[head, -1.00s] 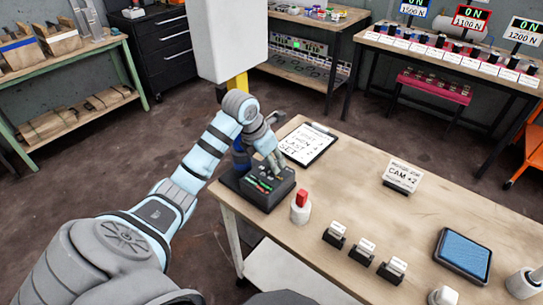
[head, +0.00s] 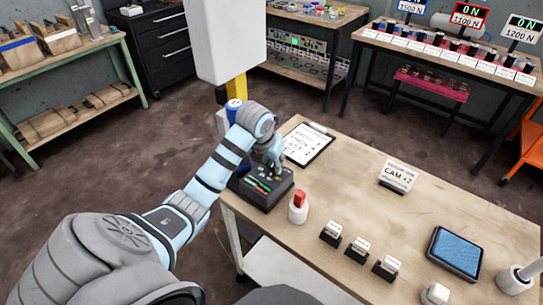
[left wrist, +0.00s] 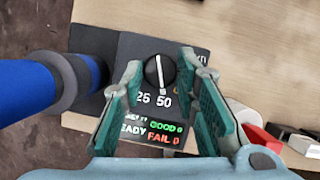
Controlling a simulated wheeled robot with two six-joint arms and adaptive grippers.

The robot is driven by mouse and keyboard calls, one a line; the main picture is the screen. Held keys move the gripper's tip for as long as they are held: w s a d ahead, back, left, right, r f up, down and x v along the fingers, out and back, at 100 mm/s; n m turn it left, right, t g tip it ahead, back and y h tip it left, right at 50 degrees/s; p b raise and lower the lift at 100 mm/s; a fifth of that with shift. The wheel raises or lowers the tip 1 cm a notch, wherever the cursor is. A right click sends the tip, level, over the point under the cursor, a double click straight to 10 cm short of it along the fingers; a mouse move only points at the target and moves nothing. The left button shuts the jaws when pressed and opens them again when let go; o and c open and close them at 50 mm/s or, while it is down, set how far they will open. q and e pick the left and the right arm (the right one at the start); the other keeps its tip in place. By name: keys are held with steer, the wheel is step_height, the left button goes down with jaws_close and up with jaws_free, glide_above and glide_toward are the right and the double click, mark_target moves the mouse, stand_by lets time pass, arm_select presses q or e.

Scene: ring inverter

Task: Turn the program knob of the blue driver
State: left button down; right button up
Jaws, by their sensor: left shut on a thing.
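The black driver box (head: 262,196) sits at the left corner of the wooden table. In the left wrist view its dark top (left wrist: 125,48) carries a round black program knob (left wrist: 158,80) with a white pointer line and the marks 25 and 50. A blue cylinder with a dark collar (left wrist: 25,92), which looks like the driver, stands left of it; its top (head: 233,108) shows above my arm in the head view. My left gripper (head: 275,168) is at the box, its fingers (left wrist: 160,70) on both sides of the knob, shut on it. My right gripper is not in view.
A clipboard (head: 307,145) lies behind the box. A white holder with a red piece (head: 298,210) stands close to its right. Several small card stands, a "CAM +2" sign (head: 398,176) and a blue pad (head: 456,252) are farther right. The table middle is clear.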

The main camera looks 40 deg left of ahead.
arm_select(q)
steer(key=c, duration=1.2)
jaws_free()
steer(key=shift+c, duration=0.2)
steer(key=v, duration=0.5)
steer(key=shift+r, duration=0.2)
steer(key=s+d, duration=0.3)
steer(key=s, duration=0.8)
steer(key=shift+s+f, duration=0.2)
steer(key=shift+s, duration=0.1)
